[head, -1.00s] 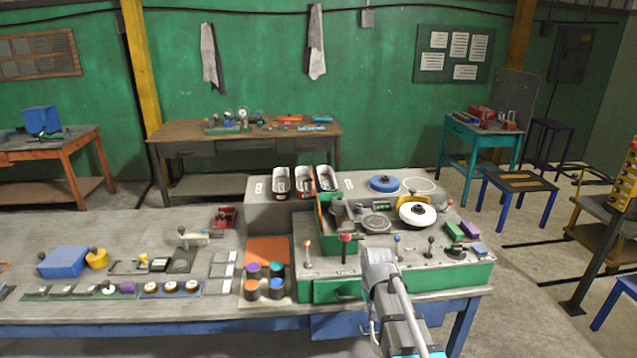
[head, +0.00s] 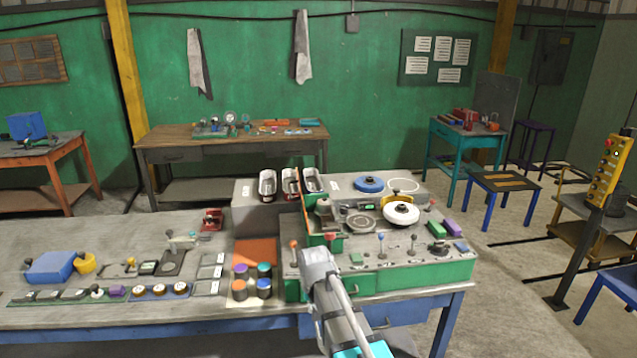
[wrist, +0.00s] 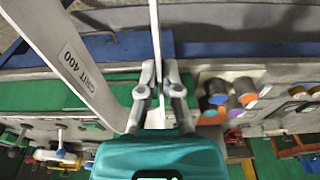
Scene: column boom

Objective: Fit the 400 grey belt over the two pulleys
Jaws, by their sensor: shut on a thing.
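The grey belt (wrist: 62,62), marked GRIT 400, shows large and close in the wrist view. A wide strip of it slants across the left, and a thin edge-on strip runs up from between my fingers. My gripper (wrist: 159,78) is shut on that thin strip. In the head view the gripper and belt cannot be made out; my arm covers the front of the green machine there. On that machine are a white disc with a dark hub (head: 401,214) and a flat grey disc (head: 361,223). I cannot tell which parts are the two pulleys.
Upright levers, one with a blue knob (head: 381,240), stand along the green machine (head: 415,273). Coloured pots (head: 240,271) stand left of it, and show right of my gripper in the wrist view (wrist: 215,92). Three trays (head: 290,184) stand behind. The bench's left rear is mostly clear.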

